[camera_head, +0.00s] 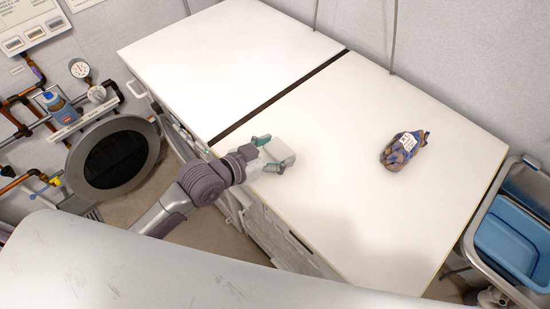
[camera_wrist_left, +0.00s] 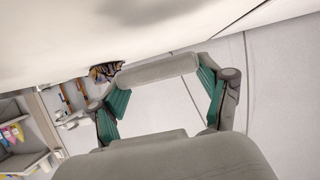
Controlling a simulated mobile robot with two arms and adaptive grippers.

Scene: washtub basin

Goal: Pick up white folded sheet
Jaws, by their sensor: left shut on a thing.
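The white folded sheet (camera_head: 283,150) is a small pale block at the front left edge of the near white worktop half. My left gripper (camera_head: 269,154) is shut on it, with one teal finger on each side. In the left wrist view the sheet (camera_wrist_left: 155,70) shows as a pale grey bar spanning the two teal fingers of my left gripper (camera_wrist_left: 163,88). I cannot tell whether the sheet touches the worktop. My right gripper is not in view.
A brown and blue bundle with a white label (camera_head: 405,148) lies on the white worktop (camera_head: 350,215). The worktop around it is clear. A blue tub (camera_head: 510,245) stands at the right. A round dark-windowed door (camera_head: 115,160) and pipes are at the left.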

